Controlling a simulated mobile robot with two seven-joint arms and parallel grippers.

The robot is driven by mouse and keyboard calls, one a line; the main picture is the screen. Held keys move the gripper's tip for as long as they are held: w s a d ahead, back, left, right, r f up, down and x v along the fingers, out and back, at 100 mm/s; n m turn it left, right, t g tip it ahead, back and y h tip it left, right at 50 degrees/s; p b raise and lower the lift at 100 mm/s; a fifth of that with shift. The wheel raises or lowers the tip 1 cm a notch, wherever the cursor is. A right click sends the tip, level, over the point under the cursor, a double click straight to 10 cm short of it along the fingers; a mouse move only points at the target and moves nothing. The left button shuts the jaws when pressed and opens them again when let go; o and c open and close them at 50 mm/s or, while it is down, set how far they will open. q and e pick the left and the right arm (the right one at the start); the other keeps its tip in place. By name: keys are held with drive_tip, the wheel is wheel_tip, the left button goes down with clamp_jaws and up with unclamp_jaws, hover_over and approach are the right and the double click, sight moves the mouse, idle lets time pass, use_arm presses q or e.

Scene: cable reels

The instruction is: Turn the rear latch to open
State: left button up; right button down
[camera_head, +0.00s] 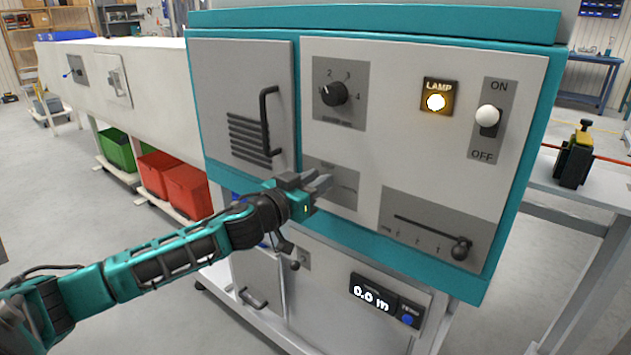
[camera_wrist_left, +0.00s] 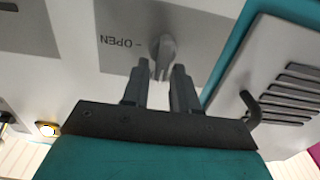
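A grey latch knob (camera_wrist_left: 163,55) sits on a grey plate marked OPEN in the left wrist view, where the lettering is upside down. I cannot tell whether this is the rear latch. The plate (camera_head: 346,190) shows in the head view below the dial, partly hidden by my gripper. My left gripper (camera_head: 320,184) points at it. In the left wrist view its two fingers (camera_wrist_left: 158,76) are apart, with the knob at or just beyond their tips. I see no clear contact. My right gripper is not in view.
A vented door with a black handle (camera_head: 267,122) is left of the plate. Around it are a dial (camera_head: 334,94), a lit lamp (camera_head: 436,102), an ON/OFF switch (camera_head: 487,118) and a slider lever (camera_head: 461,248).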

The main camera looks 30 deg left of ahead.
use_arm(q)
clamp_jaws()
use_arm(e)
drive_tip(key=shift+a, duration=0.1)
use_arm(q)
drive_tip(key=shift+m, duration=0.3)
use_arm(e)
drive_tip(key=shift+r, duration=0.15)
use_arm(q)
drive_tip(key=m+p, duration=0.1)
drive_tip(key=m, duration=0.3)
drive_tip(key=d+m+p, duration=0.1)
drive_tip(key=m+p, duration=0.1)
drive_tip(key=m, duration=0.2)
drive_tip(key=f+m+p, duration=0.1)
drive_tip(key=m, duration=0.3)
drive_tip(key=shift+s+d+m, duration=0.1)
drive_tip(key=shift+d+m, duration=0.2)
drive_tip(key=shift+d, duration=0.1)
drive_tip(key=m, duration=0.2)
drive_tip(key=f+m, duration=0.1)
drive_tip(key=m, duration=0.1)
drive_tip(key=shift+m+p, duration=0.4)
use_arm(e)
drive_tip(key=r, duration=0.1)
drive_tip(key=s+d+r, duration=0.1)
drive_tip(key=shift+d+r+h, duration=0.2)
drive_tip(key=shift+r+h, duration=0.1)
